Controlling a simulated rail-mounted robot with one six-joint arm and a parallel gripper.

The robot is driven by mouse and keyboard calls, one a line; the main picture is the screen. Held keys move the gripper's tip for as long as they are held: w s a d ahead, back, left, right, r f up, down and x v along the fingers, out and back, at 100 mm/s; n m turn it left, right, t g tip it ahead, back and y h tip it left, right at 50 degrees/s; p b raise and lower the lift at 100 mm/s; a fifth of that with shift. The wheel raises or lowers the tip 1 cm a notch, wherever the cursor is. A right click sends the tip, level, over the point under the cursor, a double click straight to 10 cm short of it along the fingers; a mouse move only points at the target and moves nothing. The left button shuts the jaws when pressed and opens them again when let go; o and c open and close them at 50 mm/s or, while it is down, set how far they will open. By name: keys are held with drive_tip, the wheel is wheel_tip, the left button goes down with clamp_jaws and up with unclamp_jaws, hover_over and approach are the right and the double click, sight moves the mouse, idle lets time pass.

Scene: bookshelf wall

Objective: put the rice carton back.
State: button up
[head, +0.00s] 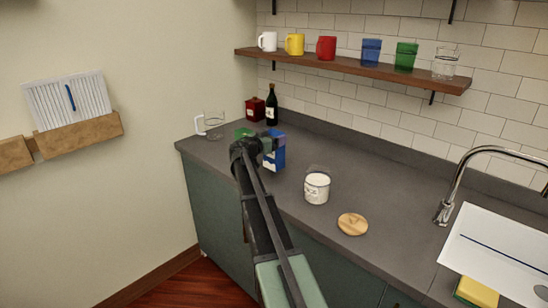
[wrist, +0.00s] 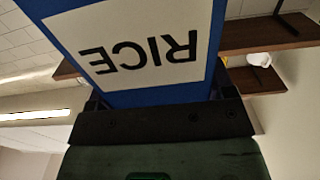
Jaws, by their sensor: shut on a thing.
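The rice carton (head: 276,155) is blue with a white label. In the head view it is over the left part of the counter, and I cannot tell if it touches the counter. My gripper (head: 262,146) is shut on it. In the wrist view the carton (wrist: 150,45) fills the upper middle, with its label reading RICE upside down. The jaws of my gripper (wrist: 160,102) are at its lower edge there. My arm and gripper hide the carton's left side in the head view.
An open white-filled jar (head: 317,189) and a wooden lid (head: 352,224) stand right of the carton. Behind are a green item (head: 243,132), a glass pitcher (head: 213,122), a red canister (head: 255,109) and a dark bottle (head: 271,106). A shelf (head: 350,69) with cups hangs above.

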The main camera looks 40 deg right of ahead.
wheel_tip(320, 180, down, 4)
drive_tip(key=b, duration=0.4)
drive_tip(key=shift+f, duration=0.25)
drive_tip(key=shift+r, duration=0.3)
drive_tip(key=shift+f, duration=0.25)
drive_tip(key=o, duration=1.5)
drive_tip(key=shift+r, duration=0.2)
drive_tip(key=shift+a, duration=0.25)
drive_tip(key=s+a, duration=0.2)
drive_tip(key=a, duration=0.9)
drive_tip(key=s+a+f+n+g+y, duration=0.1)
drive_tip(key=s+a+f+n+y, duration=0.4)
drive_tip(key=s+a, duration=0.4)
drive_tip(key=s+a+f+n+y, duration=0.6)
drive_tip(key=s+a, duration=0.3)
drive_tip(key=a, duration=0.5)
drive_tip(key=s+a+f+n+g+y, duration=0.1)
drive_tip(key=s+a+f+n+y, duration=0.4)
drive_tip(key=s+a, duration=0.4)
drive_tip(key=shift+s+a+f+g+y, duration=0.1)
drive_tip(key=shift+s+a+f+y, duration=0.15)
drive_tip(key=shift+a, duration=0.25)
drive_tip(key=shift+a+f+g+y, duration=0.1)
drive_tip(key=shift+a+y, duration=0.25)
drive_tip(key=shift+a, duration=0.15)
drive_tip(key=shift+s+a+f+g+y, duration=0.1)
drive_tip(key=shift+s+a+f+y, duration=0.15)
drive_tip(key=shift+a, duration=0.25)
